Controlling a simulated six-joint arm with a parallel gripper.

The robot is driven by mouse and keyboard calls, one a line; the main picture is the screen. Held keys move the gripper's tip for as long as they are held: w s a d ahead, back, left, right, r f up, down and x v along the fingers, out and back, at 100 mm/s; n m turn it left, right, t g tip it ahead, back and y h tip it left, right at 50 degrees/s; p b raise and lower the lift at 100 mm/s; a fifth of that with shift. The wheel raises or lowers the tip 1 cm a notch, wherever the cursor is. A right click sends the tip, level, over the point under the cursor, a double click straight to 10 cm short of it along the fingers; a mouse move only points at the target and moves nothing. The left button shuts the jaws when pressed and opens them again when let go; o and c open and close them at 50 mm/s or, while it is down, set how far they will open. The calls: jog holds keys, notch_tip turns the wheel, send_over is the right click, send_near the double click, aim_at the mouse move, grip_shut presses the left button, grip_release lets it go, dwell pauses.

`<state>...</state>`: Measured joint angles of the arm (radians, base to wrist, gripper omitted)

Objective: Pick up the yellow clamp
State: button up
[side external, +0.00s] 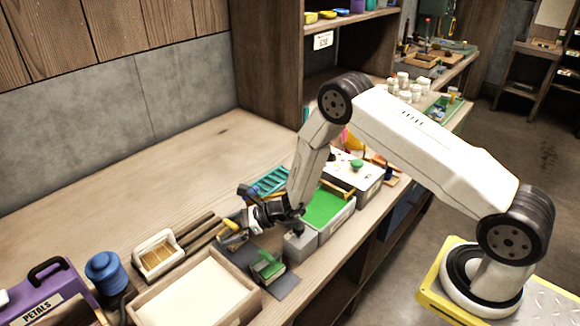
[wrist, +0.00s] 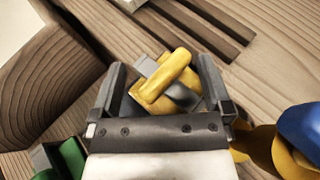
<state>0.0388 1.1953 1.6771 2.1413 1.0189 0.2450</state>
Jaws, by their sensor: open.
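The yellow clamp (wrist: 178,72), with grey metal parts, lies on the wooden bench in the wrist view. It sits between the two open fingers of my gripper (wrist: 161,68), with a gap showing towards the right finger; contact on the left cannot be told. In the side external view my gripper (side external: 243,221) is low over the bench, pointing left. Yellow of the clamp (side external: 231,225) shows at its tip, and the rest is partly hidden by the fingers.
A wooden tray (side external: 140,310) stands in front, left of a green-topped block (side external: 267,266). A white box (side external: 158,256) and dark rods lie left. A grey bin with a green top (side external: 325,208) stands close right. A blue-and-yellow object (wrist: 295,140) lies beside my right finger.

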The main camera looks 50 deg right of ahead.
jog(key=c, duration=1.1)
jog(key=shift+r, duration=0.1)
jog(key=shift+r, duration=1)
jog(key=s+r, duration=0.1)
jog(key=r, duration=0.1)
jog(key=s+r, duration=0.2)
jog(key=s+d+r, duration=0.1)
jog(key=s+r, duration=0.1)
jog(key=r, duration=0.1)
jog(key=shift+s+r, duration=0.1)
jog(key=shift+c, duration=1.2)
jog(key=s+r, duration=0.1)
jog(key=s, duration=0.2)
jog(key=s+d+r, duration=0.1)
jog(key=s, duration=0.1)
jog(key=s+r, duration=0.1)
jog(key=s, duration=0.2)
jog(key=shift+s+d+r, duration=0.15)
jog(key=shift+s+r, duration=0.15)
grip_shut()
